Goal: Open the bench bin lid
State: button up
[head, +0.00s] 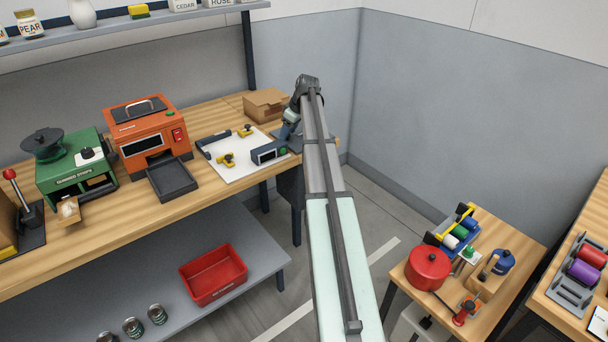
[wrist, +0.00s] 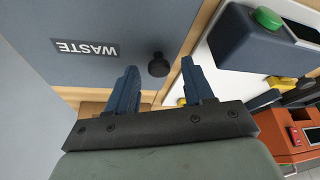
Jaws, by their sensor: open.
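The bench bin lid (wrist: 110,22) is a flat grey-blue panel in the upper left of the wrist view. It bears a dark label reading WASTE (wrist: 85,48). A small black round knob (wrist: 158,66) stands on the lid near its edge. My gripper (wrist: 162,82) is open and empty, and its two blue fingers lie on either side of the knob in the picture. I cannot tell whether they touch it. In the head view my gripper (head: 291,122) is over the right end of the bench, and my arm hides most of the lid.
A white board (head: 235,172) with yellow clamps and a dark box with a green button (head: 268,153) lies beside the lid. A cardboard box (head: 267,104) stands behind. An orange machine (head: 140,130) is further left. The wall (head: 460,110) is close on the right.

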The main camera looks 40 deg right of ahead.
jog(key=v, duration=1.4)
jog(key=s+a+f, duration=0.2)
jog(key=s+f, duration=0.1)
jog(key=f, duration=0.4)
jog(key=s+a+f+g, duration=0.1)
jog(key=s+a+f, duration=0.2)
jog(key=f, duration=0.3)
jog(key=s+a+f+m, duration=0.1)
jog(key=s+a+f, duration=0.1)
jog(key=s+f, duration=0.3)
jog(key=shift+s+a+f+g+y, duration=0.2)
jog(key=shift+a+f+g+y, duration=0.15)
jog(key=shift+f, duration=0.95)
